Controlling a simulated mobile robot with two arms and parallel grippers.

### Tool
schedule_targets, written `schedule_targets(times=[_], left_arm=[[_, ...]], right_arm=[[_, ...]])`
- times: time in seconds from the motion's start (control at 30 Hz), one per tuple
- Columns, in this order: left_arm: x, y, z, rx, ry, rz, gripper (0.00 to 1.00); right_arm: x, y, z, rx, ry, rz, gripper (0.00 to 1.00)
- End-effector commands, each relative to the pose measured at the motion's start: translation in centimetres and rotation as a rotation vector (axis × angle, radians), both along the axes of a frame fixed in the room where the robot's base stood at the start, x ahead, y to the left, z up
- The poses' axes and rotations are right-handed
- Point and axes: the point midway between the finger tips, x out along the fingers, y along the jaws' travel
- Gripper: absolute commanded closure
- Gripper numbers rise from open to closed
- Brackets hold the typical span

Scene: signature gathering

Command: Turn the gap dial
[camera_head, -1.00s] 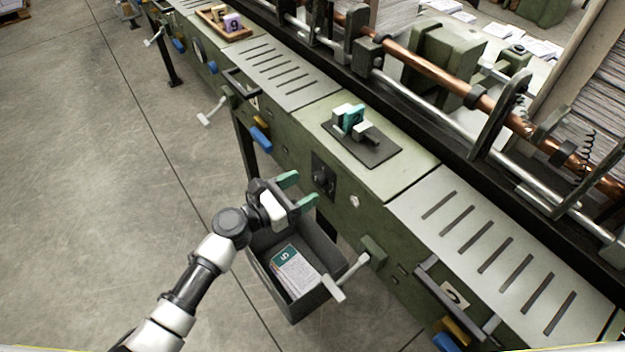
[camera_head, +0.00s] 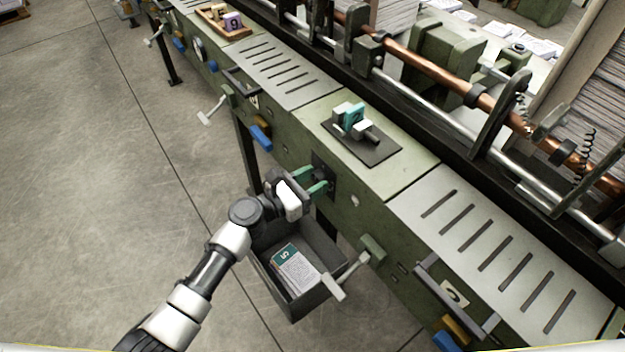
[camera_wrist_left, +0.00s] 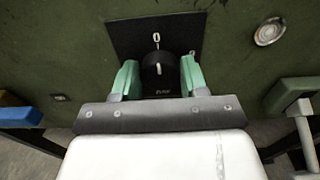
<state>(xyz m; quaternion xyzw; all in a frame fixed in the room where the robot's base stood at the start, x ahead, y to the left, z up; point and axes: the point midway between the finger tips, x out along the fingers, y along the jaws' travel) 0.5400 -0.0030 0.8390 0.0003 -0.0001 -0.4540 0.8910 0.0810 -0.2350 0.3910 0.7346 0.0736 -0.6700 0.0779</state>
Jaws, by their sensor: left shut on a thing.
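The gap dial (camera_wrist_left: 158,72) is a black knob with a white pointer line, on a dark square plate (camera_wrist_left: 122,38) marked with a "0" above it. The plate is on the green front panel of the machine. My left gripper (camera_wrist_left: 159,78) has its two green fingers on either side of the dial, shut on it. In the head view the left gripper (camera_head: 318,181) reaches the panel from the left and covers most of the dial. The pointer line points roughly up toward the "0". My right gripper is not in view.
An open grey bin (camera_head: 318,300) holding papers (camera_head: 293,270) hangs just below my left gripper. A lever handle (camera_head: 350,268) sticks out right of the bin. Blue handle (camera_wrist_left: 20,112) and a round metal button (camera_wrist_left: 269,32) flank the dial.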

Motion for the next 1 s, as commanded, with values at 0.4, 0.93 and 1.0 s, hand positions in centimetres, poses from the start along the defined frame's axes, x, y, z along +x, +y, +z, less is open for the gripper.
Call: schedule_targets(times=[0.4, 0.93, 1.0], left_arm=[[0.0, 0.0, -0.3, 0.086, -0.12, 0.001, 0.8], [-0.2, -0.1, -0.4, 0.371, -0.514, 0.0, 0.8], [-0.2, -0.1, -0.5, 0.411, -0.567, 0.0, 0.8]], right_arm=[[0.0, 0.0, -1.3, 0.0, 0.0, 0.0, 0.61], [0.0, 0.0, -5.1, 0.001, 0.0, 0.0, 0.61], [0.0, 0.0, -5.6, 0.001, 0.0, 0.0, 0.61]])
